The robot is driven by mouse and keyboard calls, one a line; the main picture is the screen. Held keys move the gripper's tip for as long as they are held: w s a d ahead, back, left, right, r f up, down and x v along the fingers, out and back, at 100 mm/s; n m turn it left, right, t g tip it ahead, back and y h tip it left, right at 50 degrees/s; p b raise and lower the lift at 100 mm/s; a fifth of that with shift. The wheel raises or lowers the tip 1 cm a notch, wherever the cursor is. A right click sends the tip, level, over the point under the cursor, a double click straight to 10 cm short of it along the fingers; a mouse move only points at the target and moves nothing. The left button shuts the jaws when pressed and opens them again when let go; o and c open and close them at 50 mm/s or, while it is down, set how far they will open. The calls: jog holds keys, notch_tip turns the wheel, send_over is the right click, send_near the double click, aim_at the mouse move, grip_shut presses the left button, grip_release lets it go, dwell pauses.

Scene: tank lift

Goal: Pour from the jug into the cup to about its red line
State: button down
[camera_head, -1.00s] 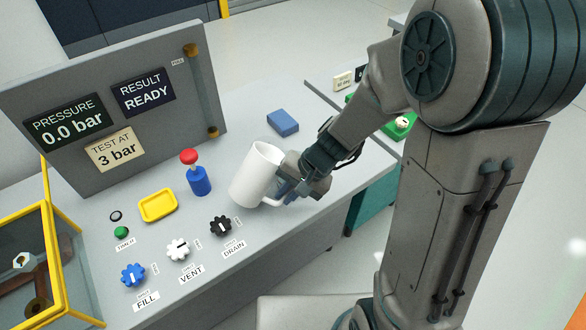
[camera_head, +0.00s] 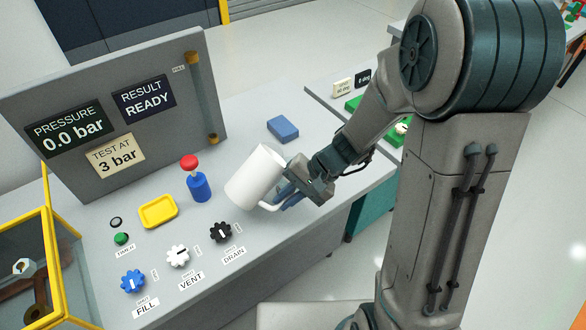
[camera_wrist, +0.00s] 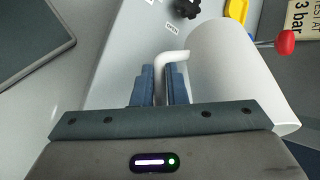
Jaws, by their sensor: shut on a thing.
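A plain white jug (camera_head: 252,178) is above the front part of the grey bench, leaning with its upper end to the right in the head view. My gripper (camera_head: 284,194) is shut on the jug's handle at its lower right side. In the wrist view the two blue fingers (camera_wrist: 160,84) close around the white handle, and the jug's body (camera_wrist: 238,70) fills the right side. The jug's inside and its contents are hidden. I cannot make out a cup or a red line in either view.
On the bench (camera_head: 100,212) are a blue pump with a red knob (camera_head: 199,186), a yellow tray (camera_head: 158,211), a blue block (camera_head: 283,129) and several valve knobs, the black DRAIN knob (camera_head: 220,232) nearest the jug. A grey panel (camera_head: 185,120) stands behind. A yellow-framed box (camera_head: 50,240) is at left.

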jog(key=shift+a+f+y, duration=0.1)
jog(key=shift+f+y, duration=0.15)
jog(key=shift+y, duration=0.25)
jog(key=shift+s+d+g+b, duration=0.25)
jog(key=shift+s+g+b, duration=0.05)
jog(key=shift+s, duration=0.05)
dwell(0.6)
jog(key=shift+r+g+y, duration=0.3)
jog(key=shift+g+y, duration=0.1)
jog(key=shift+y, duration=0.5)
dwell(1.7)
jog(key=shift+f+h, duration=0.4)
jog(key=shift+s+d+r+t+h, duration=0.15)
jog(key=shift+t+h, duration=0.75)
jog(key=shift+h, duration=0.3)
jog(key=shift+w+d+h, duration=0.1)
jog(key=shift+w+h, duration=0.1)
jog(key=shift+h, duration=0.1)
jog(key=shift+f+h, duration=0.3)
